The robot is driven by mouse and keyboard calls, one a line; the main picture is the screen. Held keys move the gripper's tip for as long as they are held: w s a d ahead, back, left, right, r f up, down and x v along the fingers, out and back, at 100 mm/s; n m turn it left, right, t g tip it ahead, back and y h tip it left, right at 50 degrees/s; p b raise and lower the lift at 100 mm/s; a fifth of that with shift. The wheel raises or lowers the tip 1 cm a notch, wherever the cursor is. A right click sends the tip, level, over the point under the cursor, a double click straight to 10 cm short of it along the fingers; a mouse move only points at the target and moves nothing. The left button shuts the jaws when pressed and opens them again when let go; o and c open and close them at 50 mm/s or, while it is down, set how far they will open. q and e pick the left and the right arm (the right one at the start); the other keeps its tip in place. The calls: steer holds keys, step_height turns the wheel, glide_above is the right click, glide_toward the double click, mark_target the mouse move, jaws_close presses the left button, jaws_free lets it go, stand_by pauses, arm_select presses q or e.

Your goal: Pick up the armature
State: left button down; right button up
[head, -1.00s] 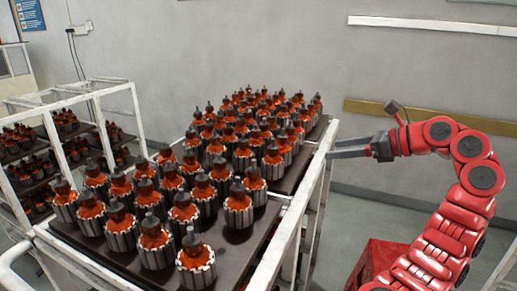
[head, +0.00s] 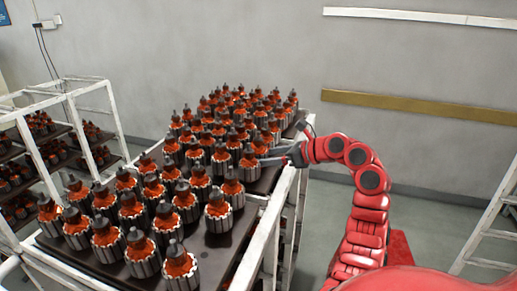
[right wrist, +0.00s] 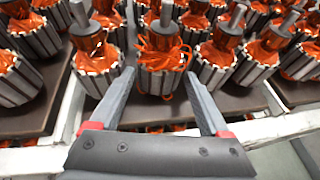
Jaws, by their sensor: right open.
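Many armatures stand upright in rows on a dark tray (head: 222,246). Each has a grey slotted core, orange windings and a dark shaft on top. My right gripper (head: 270,161) reaches in from the right at the tray's right edge, beside the nearest armature (head: 250,167). In the right wrist view my right gripper (right wrist: 158,75) is open. One armature (right wrist: 160,80) stands straight ahead, between or just beyond the fingertips; whether they touch it I cannot tell. My left gripper is not in view.
A white rack frame (head: 262,240) borders the tray on the right, below my right gripper. Neighbouring armatures stand close on both sides (right wrist: 98,70), (right wrist: 218,66). Another rack (head: 62,125) with armatures stands at the left.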

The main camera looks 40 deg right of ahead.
steer(key=shift+x, duration=1.15)
steer(key=shift+r, duration=0.1)
jaws_close()
